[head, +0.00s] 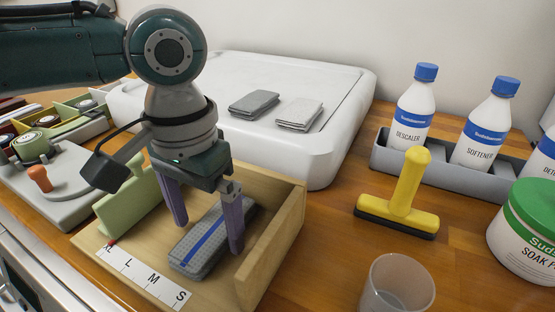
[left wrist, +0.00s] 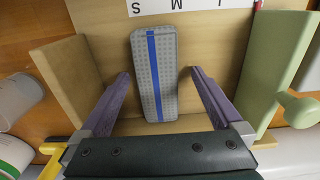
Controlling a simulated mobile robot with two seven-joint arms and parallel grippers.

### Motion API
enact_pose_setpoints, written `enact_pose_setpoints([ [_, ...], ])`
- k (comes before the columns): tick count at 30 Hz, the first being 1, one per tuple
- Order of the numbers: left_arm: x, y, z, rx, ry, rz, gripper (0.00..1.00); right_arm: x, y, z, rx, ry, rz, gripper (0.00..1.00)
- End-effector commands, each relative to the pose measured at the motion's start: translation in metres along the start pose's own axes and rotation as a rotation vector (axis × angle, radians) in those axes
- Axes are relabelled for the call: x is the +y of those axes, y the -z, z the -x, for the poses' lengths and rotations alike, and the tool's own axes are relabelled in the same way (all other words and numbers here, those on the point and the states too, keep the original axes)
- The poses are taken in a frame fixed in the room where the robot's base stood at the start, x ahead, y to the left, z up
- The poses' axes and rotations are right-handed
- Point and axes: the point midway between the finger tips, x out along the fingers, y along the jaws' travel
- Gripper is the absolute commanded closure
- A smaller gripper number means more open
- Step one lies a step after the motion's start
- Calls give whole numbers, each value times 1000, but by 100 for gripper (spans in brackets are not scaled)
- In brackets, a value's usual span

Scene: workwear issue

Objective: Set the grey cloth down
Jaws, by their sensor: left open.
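A folded grey cloth with pale dots and a blue stripe (head: 207,238) lies flat on the floor of the wooden tray, beside the size strip; it also shows in the left wrist view (left wrist: 168,75). My left gripper (head: 205,222) is above the tray, open, with one purple finger on each side of this cloth. In the left wrist view, gaps show between the cloth and both fingers (left wrist: 160,82). A folded plain grey cloth (head: 254,103) and a lighter folded cloth (head: 299,114) lie on the white surface behind. My right gripper is not in view.
The wooden tray (head: 275,240) has a raised right wall and a green divider (head: 130,208) at left. A yellow squeegee (head: 403,198), a clear cup (head: 397,287) and a bottle rack (head: 430,167) stand to the right.

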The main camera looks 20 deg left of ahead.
Motion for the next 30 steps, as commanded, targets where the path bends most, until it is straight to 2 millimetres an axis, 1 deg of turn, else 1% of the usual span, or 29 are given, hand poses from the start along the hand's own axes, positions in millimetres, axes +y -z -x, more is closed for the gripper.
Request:
enact_pose_setpoints([
  [5, 0, 1, 34, 4, -2, -1, 0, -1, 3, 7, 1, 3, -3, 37],
  [9, 0, 2, 67, 5, -2, 0, 0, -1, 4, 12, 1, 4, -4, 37],
  [12, 0, 1, 88, 4, -2, 0, 0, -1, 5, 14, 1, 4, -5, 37],
  [15, 0, 1, 103, 3, -1, 1, 0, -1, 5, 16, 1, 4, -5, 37],
  [18, 0, 1, 113, 2, -2, 0, 0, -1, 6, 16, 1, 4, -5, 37],
  [20, 2, 0, 114, 2, -5, -8, 0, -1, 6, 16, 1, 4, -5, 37],
  [23, 17, -6, 104, 12, -26, -63, 0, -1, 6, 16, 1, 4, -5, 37],
  [26, 45, -18, 82, 48, -77, -162, 0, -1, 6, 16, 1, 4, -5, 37],
  [27, 58, -24, 73, 72, -105, -201, 0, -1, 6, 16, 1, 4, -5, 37],
  [30, 88, -42, 56, 147, -174, -272, 0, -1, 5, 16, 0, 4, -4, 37],
])
